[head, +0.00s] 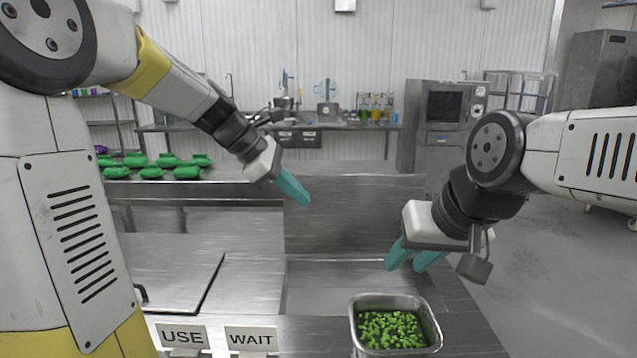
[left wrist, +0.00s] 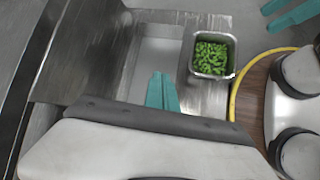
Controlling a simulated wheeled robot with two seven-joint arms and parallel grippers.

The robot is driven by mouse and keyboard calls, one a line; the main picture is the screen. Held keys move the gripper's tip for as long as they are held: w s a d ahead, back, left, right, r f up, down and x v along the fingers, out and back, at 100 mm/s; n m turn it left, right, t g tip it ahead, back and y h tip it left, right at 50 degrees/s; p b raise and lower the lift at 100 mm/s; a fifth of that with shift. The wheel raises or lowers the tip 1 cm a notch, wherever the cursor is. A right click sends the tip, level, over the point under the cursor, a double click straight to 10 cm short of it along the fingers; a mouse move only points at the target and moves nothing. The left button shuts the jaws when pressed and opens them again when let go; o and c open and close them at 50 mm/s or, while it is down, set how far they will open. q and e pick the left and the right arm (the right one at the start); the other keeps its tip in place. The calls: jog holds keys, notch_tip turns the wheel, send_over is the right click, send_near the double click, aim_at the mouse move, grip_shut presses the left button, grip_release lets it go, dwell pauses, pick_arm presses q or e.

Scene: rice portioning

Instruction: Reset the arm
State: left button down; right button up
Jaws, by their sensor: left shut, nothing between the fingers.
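My left gripper (head: 293,188) hangs in the air above the steel counter, left of the middle in the head view. Its teal fingers are shut and empty; they also show in the left wrist view (left wrist: 162,92). My right gripper (head: 410,262) is at the right, with its two teal fingers apart and nothing visible between them. It is above and behind a metal pan (head: 434,340) of green pieces. In the left wrist view the right gripper's fingers (left wrist: 288,14) show at the top right, also apart.
The metal pan shows in the left wrist view (left wrist: 234,62) beside a recessed basin (left wrist: 150,75). Signs reading USE (head: 183,336) and WAIT (head: 251,338) stand at the front. Several green pots (head: 187,172) sit on the left shelf. An oven (head: 447,105) stands at the back.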

pick_arm(q)
jog(key=s+a+f+m+t+y, duration=0.1)
jog(key=s+a+m+t+y, duration=0.1)
jog(key=s+a+m, duration=0.3)
jog(key=s+a+f+m+t+y, duration=0.1)
jog(key=s+a+m, duration=0.4)
jog(key=s+m, duration=0.7)
jog(key=s+f+y, duration=0.1)
jog(key=s+y, duration=0.1)
jog(key=shift+s+m+t+y, duration=0.25)
jog(key=shift+m+t+y, duration=0.05)
jog(key=shift+m+t, duration=0.1)
